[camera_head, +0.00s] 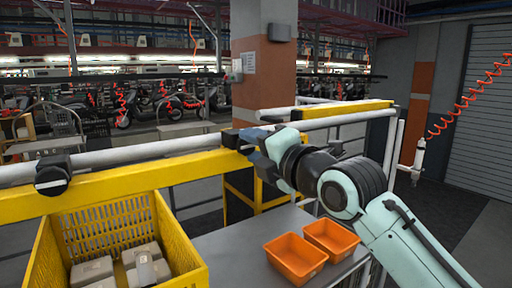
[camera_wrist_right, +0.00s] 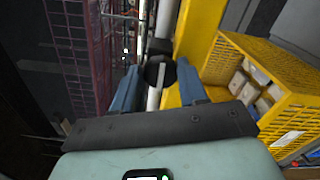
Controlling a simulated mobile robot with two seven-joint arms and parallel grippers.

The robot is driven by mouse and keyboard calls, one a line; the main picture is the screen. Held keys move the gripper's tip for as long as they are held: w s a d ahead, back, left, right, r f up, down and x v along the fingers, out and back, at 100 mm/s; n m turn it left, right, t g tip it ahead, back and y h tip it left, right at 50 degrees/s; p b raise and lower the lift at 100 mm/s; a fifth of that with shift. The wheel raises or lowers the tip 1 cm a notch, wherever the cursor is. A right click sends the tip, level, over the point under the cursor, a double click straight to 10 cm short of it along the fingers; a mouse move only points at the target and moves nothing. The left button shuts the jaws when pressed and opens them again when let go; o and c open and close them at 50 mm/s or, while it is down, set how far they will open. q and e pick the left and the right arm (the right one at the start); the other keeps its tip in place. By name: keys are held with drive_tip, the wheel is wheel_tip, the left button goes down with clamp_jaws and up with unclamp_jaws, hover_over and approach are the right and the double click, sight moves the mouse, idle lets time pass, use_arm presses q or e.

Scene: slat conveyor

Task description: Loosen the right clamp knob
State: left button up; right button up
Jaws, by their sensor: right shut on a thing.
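My right gripper (camera_head: 250,143) reaches the rail from the right, its blue fingers at the right clamp (camera_head: 231,139). In the right wrist view, the right clamp knob (camera_wrist_right: 160,72) is a round black knob with a pale bar across its face. It sits between the two blue fingertips of the right gripper (camera_wrist_right: 159,76), which is shut on it. In the head view the fingers hide most of this knob. The left clamp knob (camera_head: 52,175) is black and stands free on the white guide rail (camera_head: 130,152). My left gripper is not in view.
A yellow crate (camera_head: 185,238) with grey parts stands in front at the left. Two orange bins (camera_head: 294,258) (camera_head: 331,239) sit on a grey table (camera_head: 232,252) below my right arm. The yellow beam (camera_head: 120,185) runs under the guide rail.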

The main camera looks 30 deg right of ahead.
drive_tip(key=o, duration=1.1)
drive_tip(key=shift+c, duration=0.2)
drive_tip(key=shift+s, duration=0.45)
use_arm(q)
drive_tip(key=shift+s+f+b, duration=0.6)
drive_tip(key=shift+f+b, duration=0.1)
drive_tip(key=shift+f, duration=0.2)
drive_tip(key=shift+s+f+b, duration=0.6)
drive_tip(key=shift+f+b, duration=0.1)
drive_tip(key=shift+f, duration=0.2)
use_arm(e)
drive_tip(key=s+d, duration=0.1)
drive_tip(key=s, duration=1.1)
drive_tip(key=shift+s, duration=0.2)
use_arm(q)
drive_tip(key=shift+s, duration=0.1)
